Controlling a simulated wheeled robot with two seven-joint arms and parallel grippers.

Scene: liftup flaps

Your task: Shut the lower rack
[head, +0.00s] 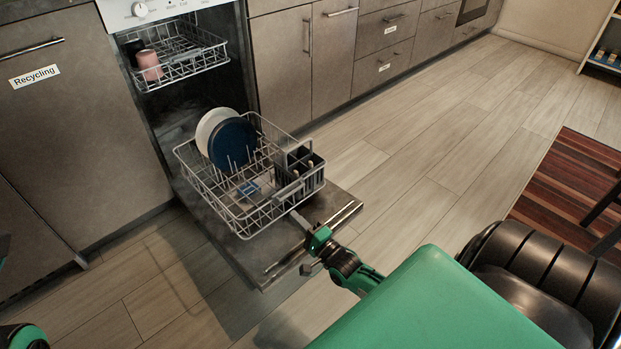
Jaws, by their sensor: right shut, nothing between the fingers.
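The lower rack (244,222) of the dishwasher is pulled out over the lowered door (337,205). It is a grey wire basket holding a white plate (205,124), a dark blue plate (233,141) and a dark cutlery basket (301,162). My right gripper (298,217) is shut and empty at the rack's front right corner, above the door. I cannot tell whether its tip touches the rack's front. Of my left arm, only a green part shows at the bottom left edge; its gripper is not visible.
The upper rack (178,66) holds a pink cup (149,65) and a dark cup, and sits mostly inside the dishwasher. Closed cabinets (281,62) stand right of it, and a "Recycling" cabinet (70,120) left.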

